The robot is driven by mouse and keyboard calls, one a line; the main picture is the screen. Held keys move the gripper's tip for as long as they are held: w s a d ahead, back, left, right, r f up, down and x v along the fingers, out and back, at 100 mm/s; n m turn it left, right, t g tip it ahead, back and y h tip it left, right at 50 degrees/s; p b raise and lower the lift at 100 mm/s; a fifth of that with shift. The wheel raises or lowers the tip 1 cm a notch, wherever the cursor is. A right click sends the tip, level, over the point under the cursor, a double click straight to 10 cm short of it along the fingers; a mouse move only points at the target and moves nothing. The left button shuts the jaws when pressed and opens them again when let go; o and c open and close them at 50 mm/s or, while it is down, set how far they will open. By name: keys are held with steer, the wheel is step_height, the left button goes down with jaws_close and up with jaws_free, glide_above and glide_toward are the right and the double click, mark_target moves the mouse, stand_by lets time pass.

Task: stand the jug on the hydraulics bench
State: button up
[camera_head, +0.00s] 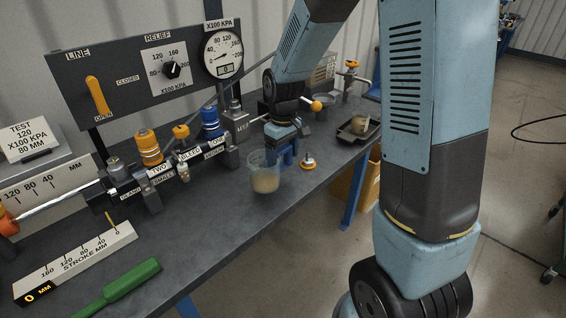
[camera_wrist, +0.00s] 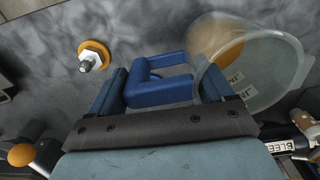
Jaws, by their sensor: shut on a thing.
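The jug (camera_head: 265,175) is clear, with beige liquid in its lower part. It looks upright, over the front part of the hydraulics bench (camera_head: 215,225). I cannot tell whether its base touches the bench top. My gripper (camera_head: 286,157) points down just right of the jug and is shut on its blue handle. In the wrist view the jug (camera_wrist: 275,75) is at the upper right, its round rim facing the camera. The blue handle (camera_wrist: 165,92) lies between the fingers of my gripper (camera_wrist: 160,98). The fingers partly hide the handle.
A bolt fitting with an orange collar (camera_head: 308,163) stands right of the gripper. A dark tray (camera_head: 358,133) with a small cup is farther right. A green-handled tool (camera_head: 120,287) lies at the front. Bare bench lies left of the jug.

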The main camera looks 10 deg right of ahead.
steer(key=shift+f, duration=1.55)
steer(key=shift+f, duration=0.1)
steer(key=o, duration=1.1)
steer(key=shift+c, duration=0.2)
steer(key=shift+w, duration=0.1)
step_height(320, 180, up, 12)
steer(key=shift+r, duration=0.15)
steer(key=s+d+r+m+t, duration=0.2)
steer(key=s+d+r, duration=0.1)
steer(key=s, duration=0.4)
steer(key=s+d+r+m+t, duration=0.1)
steer(key=s+d+r+m, duration=0.1)
steer(key=s+r, duration=0.3)
steer(key=s+d+r+m+t, duration=0.2)
steer(key=s+d+r, duration=0.3)
steer(key=s, duration=0.4)
steer(key=shift+s+m+t, duration=0.3)
steer(key=shift+s+m, duration=0.1)
